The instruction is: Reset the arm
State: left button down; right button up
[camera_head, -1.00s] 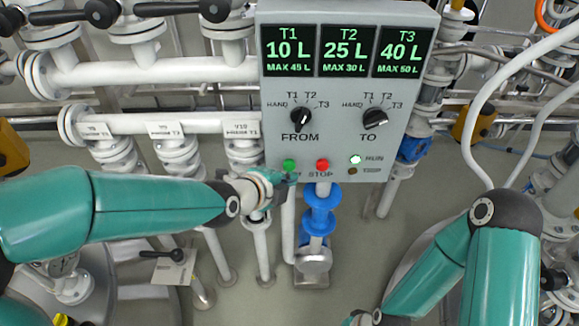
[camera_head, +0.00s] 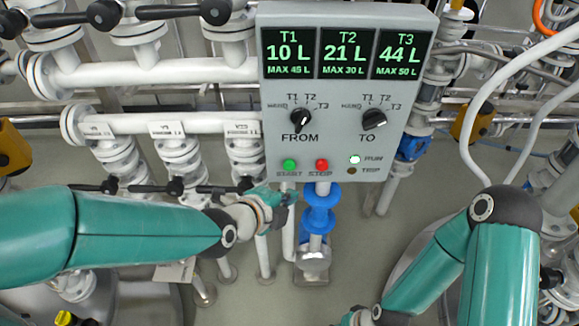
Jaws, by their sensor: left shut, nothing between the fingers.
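My left arm comes in from the left. Its gripper (camera_head: 287,197) is shut and empty, just below the control panel (camera_head: 348,140) near the green START button (camera_head: 289,165), apart from it. The red STOP button (camera_head: 322,165) is to the right of START and uncovered. My right arm (camera_head: 470,245) is folded at the lower right; its gripper's fingers are not seen. The panel displays read T1 10 L, T2 21 L and T3 44 L. The RUN lamp (camera_head: 355,159) is lit and the TRIP lamp (camera_head: 352,170) is dark.
The FROM knob (camera_head: 300,118) and TO knob (camera_head: 374,119) sit mid-panel. White pipes (camera_head: 155,75) with black-handled valves run along the left. A blue valve (camera_head: 318,210) stands below the panel. Grey floor is free to its right.

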dwell(0.3)
pick_arm(q)
jog(key=s+a+f+n+g+y, duration=0.1)
jog(key=s+a+f+n+g, duration=0.3)
jog(key=f, duration=0.7)
jog(key=s+a+f+n+y, duration=0.1)
jog(key=a+f+y, duration=0.1)
jog(key=a+f, duration=0.7)
jog(key=s+d+f+n+g, duration=0.1)
jog(key=s+f+n+g, duration=0.3)
jog(key=s+f+n, duration=0.8)
jog(key=s+n, duration=0.2)
jog(key=n, duration=0.6)
jog(key=shift+f+n+g+h, duration=0.2)
jog(key=shift+n+g+h, duration=0.1)
jog(key=shift+g, duration=0.1)
